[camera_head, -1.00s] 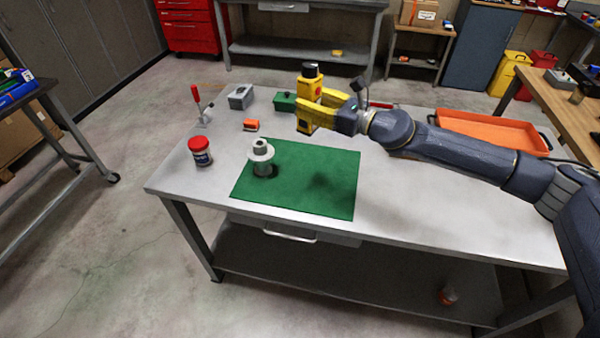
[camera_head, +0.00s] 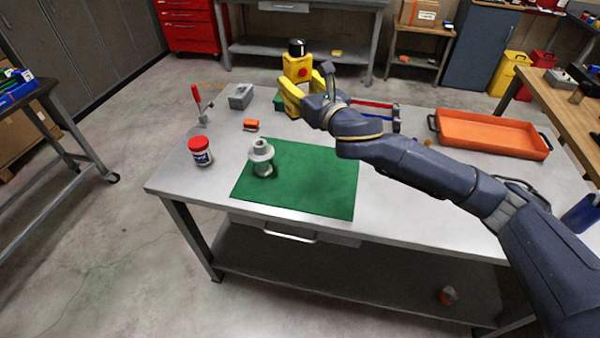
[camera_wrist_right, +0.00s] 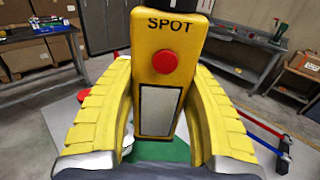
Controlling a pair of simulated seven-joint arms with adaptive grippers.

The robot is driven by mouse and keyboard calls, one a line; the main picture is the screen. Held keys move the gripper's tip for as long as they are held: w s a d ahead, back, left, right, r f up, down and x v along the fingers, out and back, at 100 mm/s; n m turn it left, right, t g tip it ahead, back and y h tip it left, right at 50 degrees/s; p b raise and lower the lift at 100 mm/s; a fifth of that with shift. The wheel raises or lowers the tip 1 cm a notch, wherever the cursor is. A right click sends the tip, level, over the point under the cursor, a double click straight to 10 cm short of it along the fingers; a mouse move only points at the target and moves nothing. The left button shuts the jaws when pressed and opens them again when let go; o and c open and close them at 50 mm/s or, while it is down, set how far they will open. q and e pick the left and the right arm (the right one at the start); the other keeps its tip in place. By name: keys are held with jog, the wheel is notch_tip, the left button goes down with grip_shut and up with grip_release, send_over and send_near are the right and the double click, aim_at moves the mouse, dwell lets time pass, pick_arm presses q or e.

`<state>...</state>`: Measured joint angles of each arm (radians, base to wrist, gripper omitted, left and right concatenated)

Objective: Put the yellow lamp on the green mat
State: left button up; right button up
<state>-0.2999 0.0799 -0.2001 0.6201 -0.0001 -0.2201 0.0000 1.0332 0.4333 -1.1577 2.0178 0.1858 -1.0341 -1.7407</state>
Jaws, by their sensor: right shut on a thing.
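The yellow lamp (camera_head: 297,68) has a black top, a red button and, in the right wrist view (camera_wrist_right: 165,55), the word SPOT and a pale panel. My right gripper (camera_head: 296,88) has yellow fingers and is shut on the lamp, one finger on each side. It holds the lamp upright beyond the back edge of the green mat (camera_head: 310,180), apparently above the table. The green mat lies flat on the grey table. A grey flanged part (camera_head: 261,158) stands on its back left area. My left gripper is not in view.
A red-lidded jar (camera_head: 200,151) stands left of the mat. An orange block (camera_head: 251,125), a grey box (camera_head: 240,97) and a red-handled clamp (camera_head: 200,104) stand behind it. An orange tray (camera_head: 492,134) lies at the right. The mat's middle and front are clear.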

jog(key=shift+s+d+r+m+t+h, duration=0.1)
jog(key=shift+d+r+m+t+h, duration=0.1)
jog(key=shift+m+t+h, duration=0.35)
jog(key=d+m+h, duration=0.1)
jog(key=h, duration=0.1)
jog(key=d+m+t+h, duration=0.1)
jog(key=shift+s+m+h, duration=0.15)
jog(key=shift+m+h, duration=0.1)
jog(key=shift+h, duration=0.1)
jog(key=s+d+f+m+h, duration=0.1)
jog(key=d+f+m+h, duration=0.35)
jog(key=d+h, duration=0.35)
jog(key=shift+m+t, duration=0.25)
jog(key=shift+t, duration=0.1)
jog(key=f, duration=1.9)
jog(key=shift+d+f, duration=0.25)
jog(key=shift+f, duration=0.15)
jog(key=shift+f, duration=0.15)
jog(key=o, duration=1.5)
jog(key=shift+f, duration=0.1)
jog(key=shift+c, duration=0.2)
